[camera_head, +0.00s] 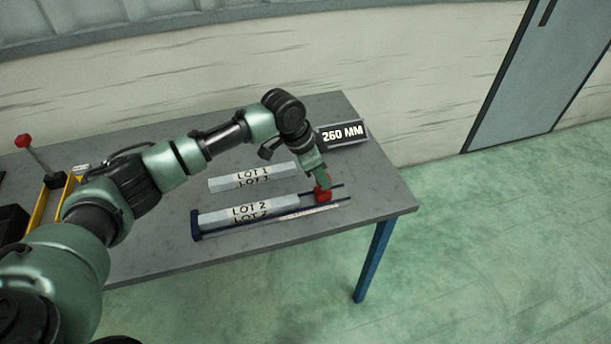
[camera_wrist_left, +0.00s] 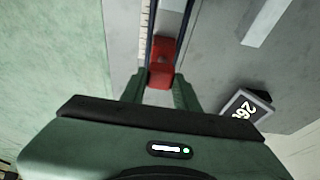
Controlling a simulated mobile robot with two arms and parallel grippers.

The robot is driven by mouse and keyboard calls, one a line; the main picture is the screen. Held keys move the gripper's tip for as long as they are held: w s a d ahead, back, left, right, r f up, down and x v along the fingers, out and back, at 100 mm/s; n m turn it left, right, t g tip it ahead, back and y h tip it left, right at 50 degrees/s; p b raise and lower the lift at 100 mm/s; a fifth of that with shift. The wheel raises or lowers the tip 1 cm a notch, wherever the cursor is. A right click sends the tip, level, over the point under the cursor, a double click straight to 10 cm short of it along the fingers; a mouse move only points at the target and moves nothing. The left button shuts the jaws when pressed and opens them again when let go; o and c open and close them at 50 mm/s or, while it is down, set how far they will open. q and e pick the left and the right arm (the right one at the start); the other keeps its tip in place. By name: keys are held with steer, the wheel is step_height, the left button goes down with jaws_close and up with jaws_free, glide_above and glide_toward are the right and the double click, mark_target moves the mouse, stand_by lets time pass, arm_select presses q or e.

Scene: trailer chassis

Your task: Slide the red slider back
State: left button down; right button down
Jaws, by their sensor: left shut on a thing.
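The red slider (camera_head: 323,191) sits on a dark rail (camera_head: 341,201) near the right end of the table. In the left wrist view the red slider (camera_wrist_left: 162,62) lies between the fingers, on the rail beside a pale scale strip (camera_wrist_left: 145,30). My left gripper (camera_head: 322,178) reaches down onto the slider from above and is shut on it. It also shows in the left wrist view (camera_wrist_left: 160,90). The LOT 2 bar (camera_head: 245,212) lies along the rail to the left of the slider, its left end by a dark blue end stop (camera_head: 196,226). My right gripper is not in view.
The LOT 1 bar (camera_head: 252,177) lies behind the rail. A sign reading 260 MM (camera_head: 343,134) stands at the back right. A yellow item (camera_head: 42,206) and a red-knobbed lever (camera_head: 24,141) stand at the left. The table's front right is clear.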

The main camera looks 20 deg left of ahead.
arm_select(q)
steer(key=w+d, duration=0.2)
steer(key=d, duration=0.1)
steer(key=shift+r, duration=0.1)
steer(key=c, duration=1.3)
jaws_free()
steer(key=shift+r, duration=0.1)
steer(key=shift+o, duration=1.3)
steer(key=shift+w+d, duration=0.1)
steer(key=shift+d, duration=0.05)
steer(key=b+v, duration=0.1)
steer(key=v, duration=0.6)
steer(key=shift+r+b, duration=0.2)
steer(key=shift+b, duration=0.15)
